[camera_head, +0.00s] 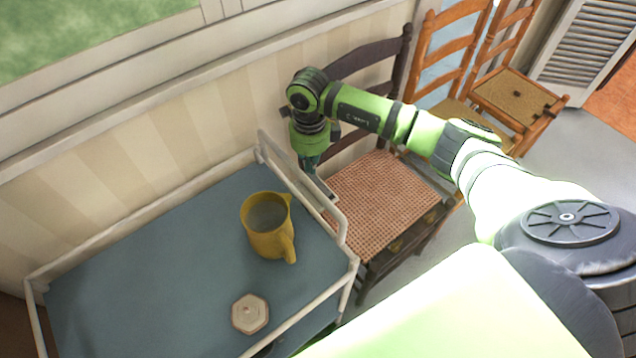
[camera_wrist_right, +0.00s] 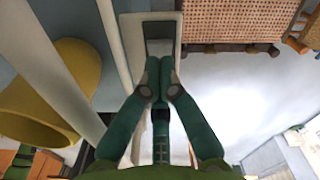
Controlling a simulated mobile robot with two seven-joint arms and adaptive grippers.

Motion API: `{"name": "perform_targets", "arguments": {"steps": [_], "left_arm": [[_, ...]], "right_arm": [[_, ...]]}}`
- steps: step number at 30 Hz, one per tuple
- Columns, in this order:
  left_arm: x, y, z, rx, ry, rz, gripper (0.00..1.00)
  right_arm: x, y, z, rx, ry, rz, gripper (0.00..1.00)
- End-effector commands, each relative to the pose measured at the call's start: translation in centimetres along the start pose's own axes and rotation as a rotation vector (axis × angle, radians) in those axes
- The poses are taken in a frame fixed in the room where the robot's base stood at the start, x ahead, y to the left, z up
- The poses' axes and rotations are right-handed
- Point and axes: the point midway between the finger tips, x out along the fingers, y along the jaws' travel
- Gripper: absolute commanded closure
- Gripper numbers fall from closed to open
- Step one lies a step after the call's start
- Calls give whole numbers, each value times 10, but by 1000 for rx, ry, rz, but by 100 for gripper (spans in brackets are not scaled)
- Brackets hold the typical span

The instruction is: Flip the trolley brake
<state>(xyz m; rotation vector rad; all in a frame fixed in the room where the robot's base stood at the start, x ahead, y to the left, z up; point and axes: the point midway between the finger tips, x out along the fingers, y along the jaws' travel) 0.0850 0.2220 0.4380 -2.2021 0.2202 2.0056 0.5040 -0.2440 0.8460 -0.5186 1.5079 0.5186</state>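The trolley (camera_head: 140,262) has a blue-grey top with white rails and stands at the lower left in the head view. My right gripper (camera_head: 309,168) points down by the trolley's right end rail, beside the wall. In the right wrist view my right gripper (camera_wrist_right: 160,66) has its green fingertips together, with nothing seen between them. Just beyond the tips is a pale frame with a dark recess and a grey insert (camera_wrist_right: 159,47), which looks like the brake. The fingers cover its near part, so I cannot tell contact or its position. My left gripper is not in view.
A yellow mug (camera_head: 267,228) and a pale hexagonal lidded piece (camera_head: 249,313) stand on the trolley top. A dark chair with a woven seat (camera_head: 383,199) stands close to the trolley's right end. Wooden chairs (camera_head: 450,50) stand farther right. The striped wall (camera_head: 150,170) runs behind.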

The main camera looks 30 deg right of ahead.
Motion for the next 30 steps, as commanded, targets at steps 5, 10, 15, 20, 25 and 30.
{"name": "perform_targets", "arguments": {"steps": [5,10,15,20,25,30], "left_arm": [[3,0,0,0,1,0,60],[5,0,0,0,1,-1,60],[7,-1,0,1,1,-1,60],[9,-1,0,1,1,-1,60],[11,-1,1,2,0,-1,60],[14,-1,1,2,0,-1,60]], "right_arm": [[3,0,0,0,0,0,100],[6,0,0,0,0,0,100],[8,0,0,0,0,0,100],[11,0,0,0,0,0,100],[13,0,0,0,0,0,100],[16,0,0,0,0,0,100]]}}
